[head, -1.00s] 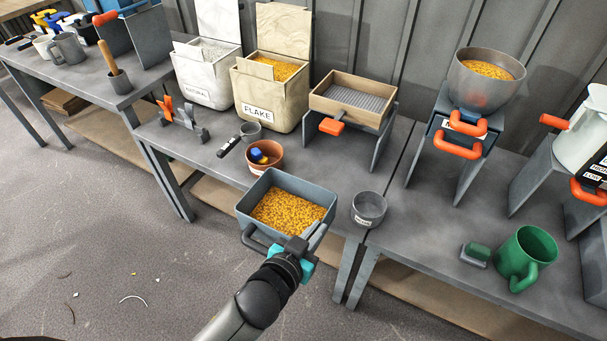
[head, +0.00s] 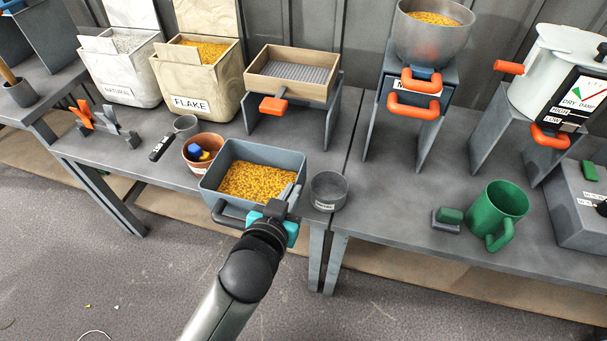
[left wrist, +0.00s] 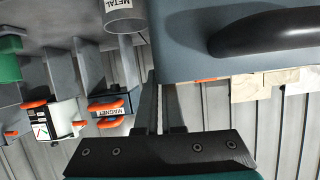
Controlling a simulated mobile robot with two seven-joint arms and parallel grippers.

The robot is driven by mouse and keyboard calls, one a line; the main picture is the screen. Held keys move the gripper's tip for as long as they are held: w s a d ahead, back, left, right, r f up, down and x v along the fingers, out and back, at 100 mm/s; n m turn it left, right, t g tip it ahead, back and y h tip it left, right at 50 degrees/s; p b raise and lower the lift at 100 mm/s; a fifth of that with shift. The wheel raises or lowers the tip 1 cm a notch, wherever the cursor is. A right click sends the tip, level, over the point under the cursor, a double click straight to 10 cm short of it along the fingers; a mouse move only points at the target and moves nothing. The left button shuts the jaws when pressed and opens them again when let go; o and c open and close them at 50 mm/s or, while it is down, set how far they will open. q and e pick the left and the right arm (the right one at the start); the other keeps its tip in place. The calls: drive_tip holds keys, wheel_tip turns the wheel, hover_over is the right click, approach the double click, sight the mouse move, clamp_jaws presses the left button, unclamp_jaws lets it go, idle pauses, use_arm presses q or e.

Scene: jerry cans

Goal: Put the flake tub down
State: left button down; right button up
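The flake tub (head: 211,189) is a blue-grey open box filled with yellow flakes (head: 257,181), with a dark handle on its near side. It appears level at the front edge of the bench (head: 400,205), between a terracotta pot and a small grey cup. I cannot tell whether its base touches the bench. My left gripper (head: 284,200) is shut on its near right corner, beside the handle. In the left wrist view the tub wall (left wrist: 185,50) and black handle (left wrist: 265,33) fill the upper right, by the fingers (left wrist: 160,108). My right gripper is out of view.
The terracotta pot (head: 198,165) holds a blue and yellow item close left of the tub. The grey cup (head: 328,191) stands close right. Behind are the FLAKE sack (head: 195,90) and a sieve stand (head: 290,80). A green mug (head: 497,212) stands farther right.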

sight(306, 155)
use_arm(q)
drive_tip(key=w+d+b, duration=0.1)
drive_tip(key=w, duration=0.2)
drive_tip(key=w+d+b, duration=0.1)
drive_tip(key=w, duration=0.3)
drive_tip(key=w+d+b, duration=0.1)
drive_tip(key=w, duration=0.2)
drive_tip(key=shift+w+d, duration=0.1)
drive_tip(key=shift+w, duration=0.1)
wheel_tip(306, 155, down, 2)
drive_tip(key=shift+w+f+b, duration=0.1)
drive_tip(key=shift+b, duration=0.45)
drive_tip(key=shift+f+b, duration=0.65)
drive_tip(key=shift+f, duration=0.6)
drive_tip(key=shift+f+b, duration=0.55)
drive_tip(key=shift+f, duration=0.5)
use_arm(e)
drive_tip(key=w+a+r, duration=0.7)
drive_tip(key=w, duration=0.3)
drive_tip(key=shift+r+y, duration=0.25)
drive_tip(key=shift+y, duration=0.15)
use_arm(q)
drive_tip(key=shift+f, duration=0.1)
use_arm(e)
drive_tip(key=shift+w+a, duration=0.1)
